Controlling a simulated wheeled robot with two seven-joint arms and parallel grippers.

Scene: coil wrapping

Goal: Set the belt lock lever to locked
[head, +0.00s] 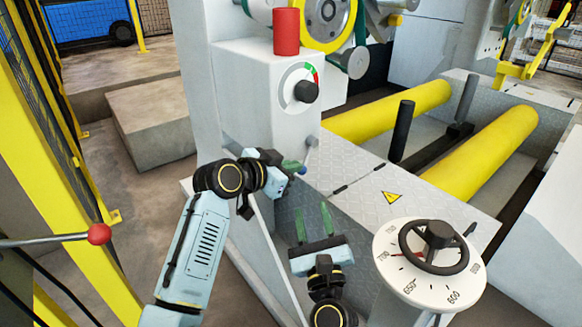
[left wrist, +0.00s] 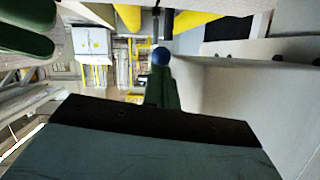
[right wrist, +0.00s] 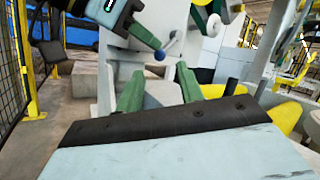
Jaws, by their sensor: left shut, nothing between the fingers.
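A short lever with a blue ball end (head: 303,170) sticks out at the side of the grey machine box, below the dial; I take it as the belt lock lever. The ball also shows in the left wrist view (left wrist: 161,56) and the right wrist view (right wrist: 160,55). My left gripper (head: 292,166) is shut and empty, its green fingertips right beside the ball; whether they touch it I cannot tell. My right gripper (head: 313,217) is open and empty, lower and in front of the machine's plate.
A black knob (head: 306,92) with a red and green dial and a red cylinder (head: 286,32) are on the box. A numbered dial with a handwheel (head: 438,244) stands at the right. Yellow rollers (head: 480,155) lie behind. A red-ball lever (head: 99,234) is at far left.

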